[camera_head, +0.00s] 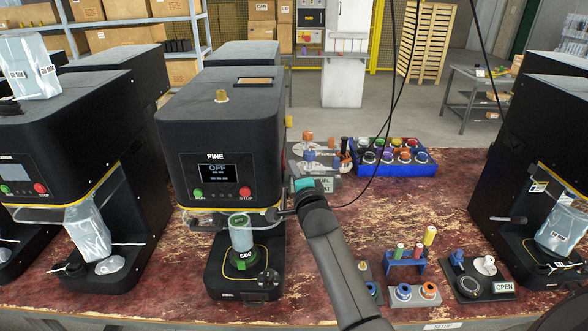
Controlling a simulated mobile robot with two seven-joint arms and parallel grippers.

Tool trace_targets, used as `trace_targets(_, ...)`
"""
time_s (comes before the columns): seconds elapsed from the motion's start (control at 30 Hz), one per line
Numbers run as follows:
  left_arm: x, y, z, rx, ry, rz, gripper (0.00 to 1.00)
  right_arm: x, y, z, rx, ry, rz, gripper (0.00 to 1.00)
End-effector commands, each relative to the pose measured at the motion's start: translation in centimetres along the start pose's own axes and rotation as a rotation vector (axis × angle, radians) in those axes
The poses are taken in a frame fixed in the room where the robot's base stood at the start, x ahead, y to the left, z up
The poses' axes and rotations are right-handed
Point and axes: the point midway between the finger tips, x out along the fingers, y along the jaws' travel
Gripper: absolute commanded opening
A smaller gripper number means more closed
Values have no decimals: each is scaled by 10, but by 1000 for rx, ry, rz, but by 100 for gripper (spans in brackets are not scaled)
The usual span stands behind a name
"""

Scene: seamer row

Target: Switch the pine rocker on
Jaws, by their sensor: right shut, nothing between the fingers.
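The black PINE machine (228,140) stands left of centre on the worn red bench. Its screen (217,174) reads OFF, with a green button (198,193) and a red button (245,192) beside it. I cannot make out a rocker clearly; part of the machine's lower right side is hidden behind my gripper. My right gripper (274,214) is shut and empty, at the machine's lower right front edge, below the red button. Whether it touches the machine is unclear. My left gripper is out of view.
Other black machines stand left (80,130) and right (545,150). A blue tray (397,168) of coloured rolls lies behind my right arm. Dark cables hang above the bench. Some bench between is bare.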

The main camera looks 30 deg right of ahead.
Motion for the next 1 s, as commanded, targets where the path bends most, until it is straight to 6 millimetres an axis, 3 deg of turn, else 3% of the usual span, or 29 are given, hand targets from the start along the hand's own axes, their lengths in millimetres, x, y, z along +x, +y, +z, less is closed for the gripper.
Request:
trace_targets(0.27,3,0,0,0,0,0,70,0,1,2,23,-1,-5,0)
trace_targets(0.6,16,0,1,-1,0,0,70,3,6,13,243,-2,-58,0)
trace_targets(1.0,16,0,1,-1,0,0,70,2,8,15,270,-5,-58,0)
